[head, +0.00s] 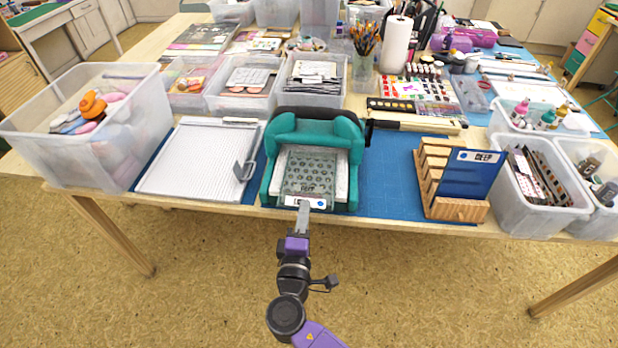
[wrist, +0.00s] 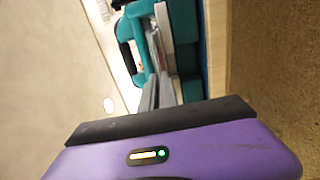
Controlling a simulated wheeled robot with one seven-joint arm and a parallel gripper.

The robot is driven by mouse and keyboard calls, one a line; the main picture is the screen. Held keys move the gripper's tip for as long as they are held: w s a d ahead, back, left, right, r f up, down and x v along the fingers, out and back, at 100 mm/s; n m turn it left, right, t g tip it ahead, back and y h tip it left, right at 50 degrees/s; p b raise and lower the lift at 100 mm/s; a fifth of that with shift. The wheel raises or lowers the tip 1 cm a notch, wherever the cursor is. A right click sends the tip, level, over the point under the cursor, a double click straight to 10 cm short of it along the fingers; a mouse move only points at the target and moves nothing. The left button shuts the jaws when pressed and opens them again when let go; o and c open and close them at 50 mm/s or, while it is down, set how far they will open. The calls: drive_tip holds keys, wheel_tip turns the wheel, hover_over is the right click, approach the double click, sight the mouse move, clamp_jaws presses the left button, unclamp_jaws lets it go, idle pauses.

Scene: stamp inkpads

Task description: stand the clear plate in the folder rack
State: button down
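The clear plate (head: 308,172), see-through with a dotted pattern and a white label strip at its front, lies in the teal press machine (head: 272,180) at the table's front edge. The folder rack (head: 428,165) is a slotted wooden stand to the right, with a blue folder (head: 470,176) standing in it. My gripper (head: 303,206) is at the front edge of the plate, in front of the machine. The wrist view shows its grey fingers (wrist: 160,92) close together at the machine's mouth. I cannot tell whether they grip the plate's edge or are slightly apart.
A white paper trimmer (head: 190,165) lies left of the machine, beside a clear bin (head: 60,140). Bins (head: 520,215) stand right of the rack. The blue mat (head: 392,185) is clear between machine and rack. Bins and paints fill the back.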

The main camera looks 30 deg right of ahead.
drive_tip(key=shift+r, duration=0.1)
drive_tip(key=shift+s+a+r+p, duration=0.2)
drive_tip(key=shift+s+r+p, duration=0.05)
drive_tip(key=shift+r+p, duration=0.25)
drive_tip(key=shift+s+a+r+p, duration=0.2)
drive_tip(key=shift+s+r+p, duration=0.05)
drive_tip(key=shift+r+p, duration=0.25)
drive_tip(key=shift+r, duration=0.1)
drive_tip(key=s+a+r+p, duration=0.3)
drive_tip(key=s+a, duration=0.3)
drive_tip(key=s, duration=0.2)
drive_tip(key=s+a+r+p, duration=0.3)
drive_tip(key=s+a, duration=0.2)
drive_tip(key=s, duration=0.3)
drive_tip(key=shift+a+r, duration=0.35)
drive_tip(key=shift+r, duration=0.05)
